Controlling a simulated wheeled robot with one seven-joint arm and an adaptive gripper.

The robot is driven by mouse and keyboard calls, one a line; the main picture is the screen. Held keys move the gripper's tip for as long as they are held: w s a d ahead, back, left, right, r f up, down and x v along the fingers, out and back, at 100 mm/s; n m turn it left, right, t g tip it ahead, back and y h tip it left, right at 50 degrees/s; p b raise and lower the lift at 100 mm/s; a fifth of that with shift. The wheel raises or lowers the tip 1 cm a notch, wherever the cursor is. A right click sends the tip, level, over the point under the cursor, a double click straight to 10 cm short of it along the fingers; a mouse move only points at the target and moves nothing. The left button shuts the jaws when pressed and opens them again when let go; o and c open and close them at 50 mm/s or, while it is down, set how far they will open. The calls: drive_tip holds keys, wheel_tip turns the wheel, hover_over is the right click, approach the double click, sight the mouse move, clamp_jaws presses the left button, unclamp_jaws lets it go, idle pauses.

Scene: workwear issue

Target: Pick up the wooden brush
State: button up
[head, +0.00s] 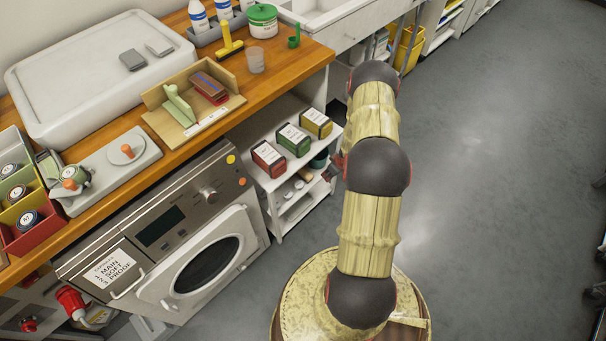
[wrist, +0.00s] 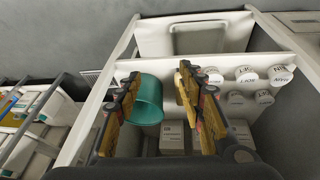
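A small brown item (head: 304,174), possibly the wooden brush, lies on the white shelf unit below the counter, between white-lidded jars and a teal cup. In the wrist view, only a tan sliver (wrist: 178,80) shows there, mostly hidden behind my right finger; I cannot make out its shape. My gripper (wrist: 158,78) points into the shelf unit with its two fingers apart and nothing seen held between them. In the head view my gripper (head: 337,167) is at the right side of the shelf unit, largely hidden by my arm.
The teal cup (wrist: 149,100) shows between my fingers, close to the left one. Several white-lidded jars (wrist: 247,74) stand to the right. Shelf boards and side panels (wrist: 125,42) enclose the space. Three labelled boxes (head: 293,139) stand on the upper shelf. An open washer door (head: 205,262) is left.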

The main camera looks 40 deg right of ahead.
wheel_tip(320, 180, down, 7)
drive_tip(key=a+t+y, duration=0.2)
drive_tip(key=a, duration=0.1)
drive_tip(key=n+b, duration=0.1)
drive_tip(key=b, duration=0.2)
approach(304, 172)
drive_tip(key=f, duration=0.3)
drive_tip(key=w+f, duration=0.1)
drive_tip(key=f, duration=0.1)
drive_tip(key=shift+w+a+f, duration=0.1)
drive_tip(key=shift+w+f, duration=0.05)
drive_tip(key=shift+f, duration=0.2)
drive_tip(key=w, duration=0.2)
drive_tip(key=shift+w+a+b, duration=0.15)
drive_tip(key=shift+w+b, duration=0.15)
drive_tip(key=shift+b, duration=0.1)
drive_tip(key=shift+b+x, duration=0.45)
drive_tip(key=shift+x, duration=0.75)
drive_tip(key=shift+f, duration=0.25)
drive_tip(key=shift+f, duration=0.25)
drive_tip(key=shift+c, duration=0.6)
